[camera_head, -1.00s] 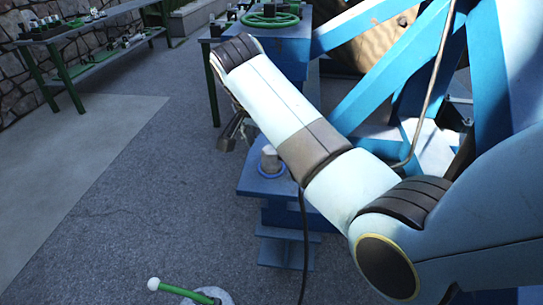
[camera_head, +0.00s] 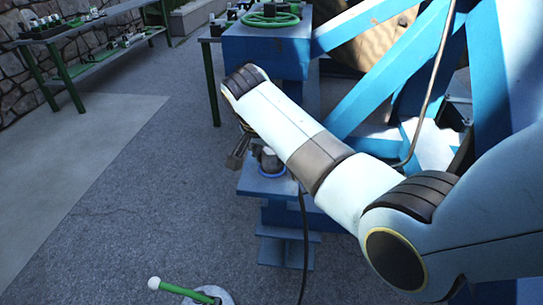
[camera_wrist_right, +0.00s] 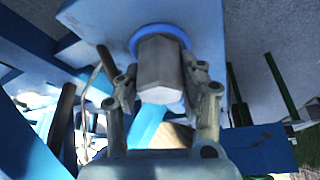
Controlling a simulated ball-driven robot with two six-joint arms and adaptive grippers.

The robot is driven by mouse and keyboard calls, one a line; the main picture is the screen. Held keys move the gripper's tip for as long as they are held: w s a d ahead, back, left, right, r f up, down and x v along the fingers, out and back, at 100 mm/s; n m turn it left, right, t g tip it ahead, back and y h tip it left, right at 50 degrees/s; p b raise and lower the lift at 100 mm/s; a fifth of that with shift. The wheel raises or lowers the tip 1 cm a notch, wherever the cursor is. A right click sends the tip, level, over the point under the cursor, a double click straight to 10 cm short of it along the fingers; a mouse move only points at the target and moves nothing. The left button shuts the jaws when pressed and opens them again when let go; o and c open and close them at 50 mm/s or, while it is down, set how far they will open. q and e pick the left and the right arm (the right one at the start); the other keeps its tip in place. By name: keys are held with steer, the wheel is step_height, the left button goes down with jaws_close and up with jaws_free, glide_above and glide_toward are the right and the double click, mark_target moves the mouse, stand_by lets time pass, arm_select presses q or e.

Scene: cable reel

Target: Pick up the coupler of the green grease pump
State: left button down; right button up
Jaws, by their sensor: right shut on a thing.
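The coupler (camera_head: 268,160) is a short grey piece standing upright in a blue ring on a blue ledge. The right wrist view shows it as a grey faceted body (camera_wrist_right: 158,62) between the fingers. My right gripper (camera_head: 239,150) is beside it in the head view, partly hidden behind my arm. In the right wrist view my right gripper (camera_wrist_right: 165,98) is shut on the coupler, with one finger on each side. The green pump lever (camera_head: 187,291) with its white knob shows at the bottom of the head view. My left gripper is not in view.
A black hose (camera_head: 304,225) hangs down in front of the blue ledge (camera_head: 253,187). A blue steel frame (camera_head: 385,80) rises on the right. A bench (camera_head: 85,72) with small parts stands far left. The grey floor (camera_head: 120,200) at left is clear.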

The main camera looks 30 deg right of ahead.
jaws_close()
steer(key=shift+r, duration=0.15)
